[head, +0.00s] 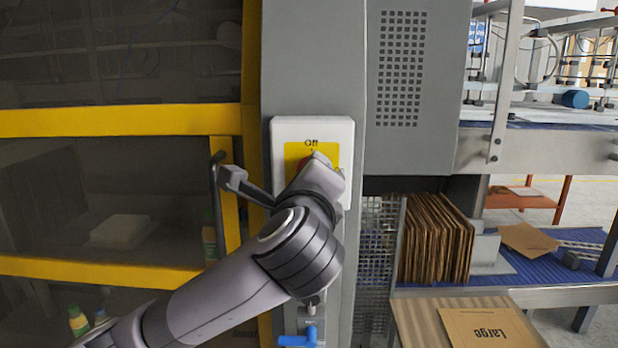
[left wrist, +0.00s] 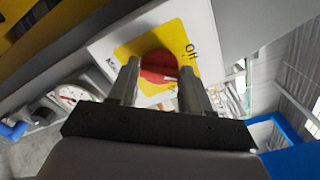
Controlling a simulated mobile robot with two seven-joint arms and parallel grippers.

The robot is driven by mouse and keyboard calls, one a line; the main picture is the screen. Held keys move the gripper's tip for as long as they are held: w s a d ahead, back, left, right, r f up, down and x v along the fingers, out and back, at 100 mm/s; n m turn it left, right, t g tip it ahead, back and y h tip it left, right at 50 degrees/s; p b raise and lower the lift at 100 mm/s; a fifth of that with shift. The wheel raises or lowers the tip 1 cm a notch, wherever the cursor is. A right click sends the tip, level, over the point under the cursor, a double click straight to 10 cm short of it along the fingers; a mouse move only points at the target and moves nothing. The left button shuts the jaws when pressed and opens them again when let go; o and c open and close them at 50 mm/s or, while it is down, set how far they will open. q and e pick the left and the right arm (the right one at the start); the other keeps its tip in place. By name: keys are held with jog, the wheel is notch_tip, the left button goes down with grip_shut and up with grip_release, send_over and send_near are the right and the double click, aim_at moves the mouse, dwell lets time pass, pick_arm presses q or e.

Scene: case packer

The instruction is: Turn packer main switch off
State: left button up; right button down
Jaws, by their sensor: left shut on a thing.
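The packer main switch is a white box (head: 342,130) on the grey column, with a yellow plate (head: 291,150) marked "Off" at its top. Its red knob (head: 305,161) is mostly hidden behind my left gripper (head: 317,168) in the head view. In the left wrist view, the round red knob (left wrist: 158,66) sits between the two fingers of my left gripper (left wrist: 160,84), which is shut on it. The "Off" label and part of another label show on the yellow plate (left wrist: 135,48) there. I cannot tell which way the knob points. My right gripper is not in view.
A yellow-framed guard door with a dark handle (head: 216,195) is left of the switch. A blue valve handle (head: 297,340) is below it. Folded cardboard (head: 437,238) stands at right, near a box labelled "Large" (head: 487,328).

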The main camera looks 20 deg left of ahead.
pick_arm(q)
jog(key=shift+f+n, duration=0.15)
jog(key=shift+n, duration=3.45)
jog(key=o, duration=1.1)
jog(key=shift+c, duration=0.2)
jog(key=b+v, duration=0.1)
jog(key=v, duration=0.6)
jog(key=shift+b, duration=0.3)
